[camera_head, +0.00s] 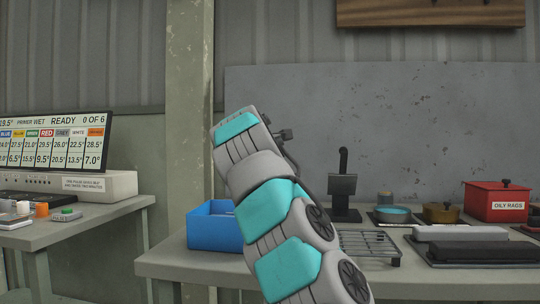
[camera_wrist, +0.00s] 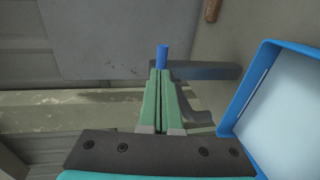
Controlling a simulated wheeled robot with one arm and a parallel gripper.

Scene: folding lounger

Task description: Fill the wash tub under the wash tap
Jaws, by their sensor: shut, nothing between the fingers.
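In the wrist view my gripper (camera_wrist: 160,74) is shut, its green fingers together with nothing between them. A small blue upright piece (camera_wrist: 162,57) shows just beyond the fingertips; I cannot tell whether they touch it. A dark grey bar with a bent part (camera_wrist: 208,71) runs behind the fingers, possibly the wash tap. A blue tub (camera_wrist: 228,128) with a pale inside stands to the right of the fingers; I cannot tell whether that is water. In the head view a blue open box (camera_head: 213,235), likely the same tub, sits at the bench's left end. My arm hides the gripper there.
The grey bench (camera_head: 190,264) also holds a black stand (camera_head: 342,190), a wire rack (camera_head: 368,243), pots (camera_head: 440,212), dark blocks (camera_head: 480,250) and a red oily-rags box (camera_head: 497,203). A side table (camera_head: 100,212) with a display screen (camera_head: 50,140) is at left.

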